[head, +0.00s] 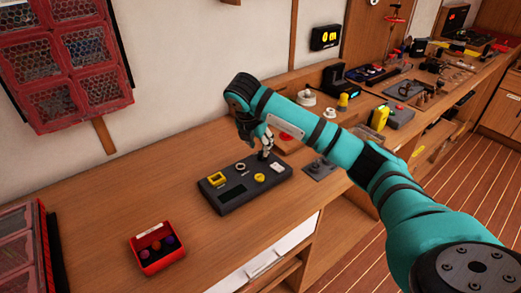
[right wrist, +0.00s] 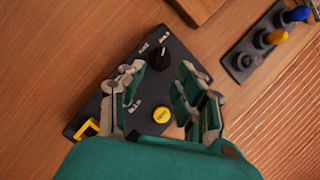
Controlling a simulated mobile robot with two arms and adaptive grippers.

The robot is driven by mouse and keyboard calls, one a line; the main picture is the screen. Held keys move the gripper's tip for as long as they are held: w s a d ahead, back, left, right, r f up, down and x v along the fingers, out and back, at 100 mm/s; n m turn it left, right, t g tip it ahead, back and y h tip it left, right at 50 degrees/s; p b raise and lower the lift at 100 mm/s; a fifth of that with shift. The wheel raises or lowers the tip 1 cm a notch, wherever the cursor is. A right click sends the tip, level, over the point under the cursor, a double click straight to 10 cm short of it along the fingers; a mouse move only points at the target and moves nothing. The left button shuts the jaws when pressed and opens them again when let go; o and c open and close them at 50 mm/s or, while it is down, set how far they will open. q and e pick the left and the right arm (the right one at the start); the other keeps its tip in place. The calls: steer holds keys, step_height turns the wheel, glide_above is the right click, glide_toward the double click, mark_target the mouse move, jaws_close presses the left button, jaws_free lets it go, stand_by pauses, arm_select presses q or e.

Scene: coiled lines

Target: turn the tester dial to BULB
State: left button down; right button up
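The tester (head: 236,196) is a dark flat box on the wooden counter, with a yellow holder, a pale ring and a yellow button on top. In the right wrist view the tester's dial (right wrist: 160,62) is a round black knob with a short white mark pointing up and slightly right. My right gripper (head: 264,150) is over the tester's far right end. In the wrist view it (right wrist: 160,78) is open, one finger on each side of the dial, with gaps visible. My left gripper is out of view.
A red box (head: 157,250) with small balls stands in front of the tester. A small dark block (head: 320,169) lies just right of it; in the wrist view it (right wrist: 258,45) carries blue and yellow knobs. Many items crowd the counter farther right.

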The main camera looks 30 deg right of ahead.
steer(key=v, duration=0.8)
steer(key=shift+f, duration=0.1)
